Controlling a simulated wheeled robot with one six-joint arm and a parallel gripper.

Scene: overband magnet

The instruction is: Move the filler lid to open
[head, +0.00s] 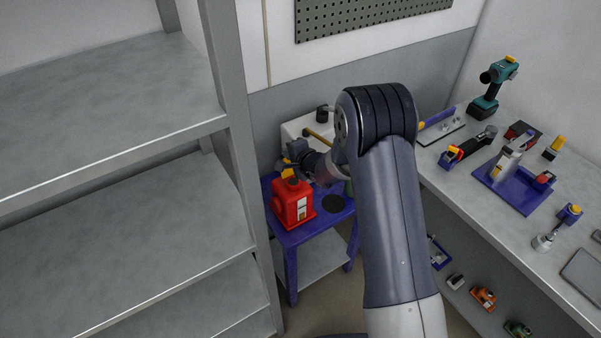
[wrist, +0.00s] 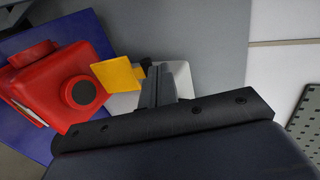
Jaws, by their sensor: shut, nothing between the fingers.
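A red can (head: 293,203) with a pale label stands upright on a small blue table. A yellow flap, which looks like the filler lid (head: 289,173), shows above the can. In the wrist view the yellow lid (wrist: 118,74) lies between the red can (wrist: 45,88) and my fingers, clear of a dark round spot (wrist: 80,92) on the can's red collar. My gripper (wrist: 157,82) is shut and empty, close beside the lid's right edge; I cannot tell whether they touch. In the head view my gripper (head: 296,155) is just above the can, partly hidden by my arm.
The blue table (head: 291,238) has a dark round patch (head: 333,203) right of the can. A white box-like thing (head: 298,128) stands behind. A grey shelf rack (head: 237,130) is close on the left. A workbench (head: 465,190) with several tools is on the right.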

